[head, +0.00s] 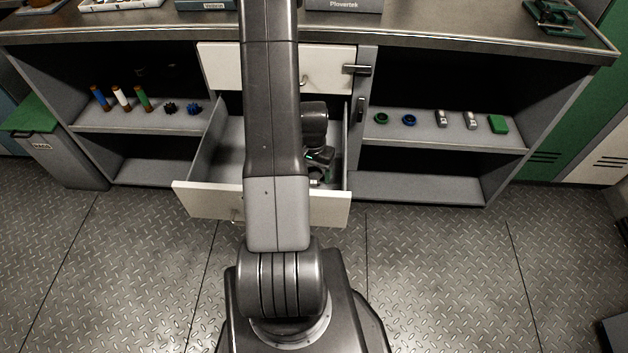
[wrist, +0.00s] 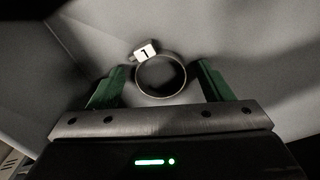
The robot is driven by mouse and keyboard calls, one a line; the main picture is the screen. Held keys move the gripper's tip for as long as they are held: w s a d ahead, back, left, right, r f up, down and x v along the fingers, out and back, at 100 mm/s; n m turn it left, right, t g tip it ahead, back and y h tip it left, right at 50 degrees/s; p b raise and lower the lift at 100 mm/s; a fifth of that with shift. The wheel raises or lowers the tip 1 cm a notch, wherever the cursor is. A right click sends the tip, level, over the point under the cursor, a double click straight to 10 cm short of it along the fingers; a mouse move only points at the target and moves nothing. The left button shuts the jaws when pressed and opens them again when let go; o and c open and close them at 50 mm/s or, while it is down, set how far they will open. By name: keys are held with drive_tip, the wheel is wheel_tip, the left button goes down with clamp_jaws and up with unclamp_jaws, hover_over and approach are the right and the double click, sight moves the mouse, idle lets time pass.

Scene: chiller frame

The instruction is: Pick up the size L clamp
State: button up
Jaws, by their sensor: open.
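A round metal band clamp (wrist: 147,51) lies on the drawer floor in the wrist view. Its white tag carries a dark mark that looks like an upside-down L. My gripper (wrist: 162,73) is open, with one green finger to the left of the ring and one to the right. The fingers look apart from the ring, and I cannot tell how far above the floor they are. In the head view my gripper (head: 320,160) is down inside the open drawer (head: 195,203), largely hidden by my arm.
The drawer's walls stand close around my gripper. A closed drawer (head: 325,64) is above it. Shelves on both sides hold small parts, including a blue ring (head: 409,120) and a green block (head: 498,124). A bin (head: 62,150) stands at the left.

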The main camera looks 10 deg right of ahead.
drive_tip(key=c, duration=1)
drive_tip(key=shift+c, duration=0.2)
drive_tip(key=shift+r, duration=0.1)
